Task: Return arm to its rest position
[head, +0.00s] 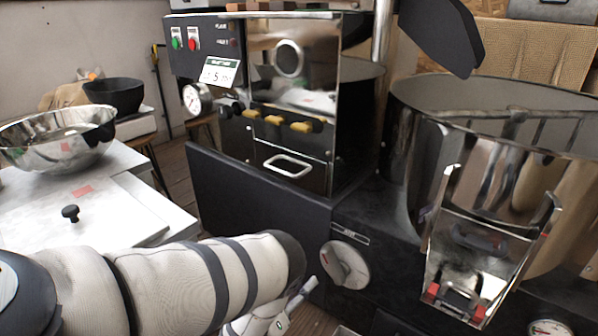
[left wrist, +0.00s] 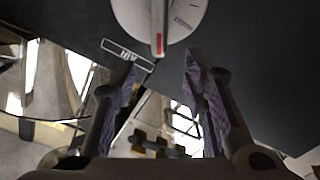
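My left arm (head: 190,282) comes in from the left in the head view and bends down in front of the black roaster base. In the left wrist view, my left gripper (left wrist: 161,60) is open, its two purple-padded fingers apart with nothing held between them. The round grey air knob (head: 345,266) is on the front of the base, right of my arm. It also shows in the left wrist view (left wrist: 160,18), beyond the fingertips and apart from them. In the head view the left fingers cannot be made out. My right gripper is not in view.
The steel roaster box (head: 290,110) stands behind my arm. A large steel drum (head: 410,140) with a chute (head: 480,225) stands at right.

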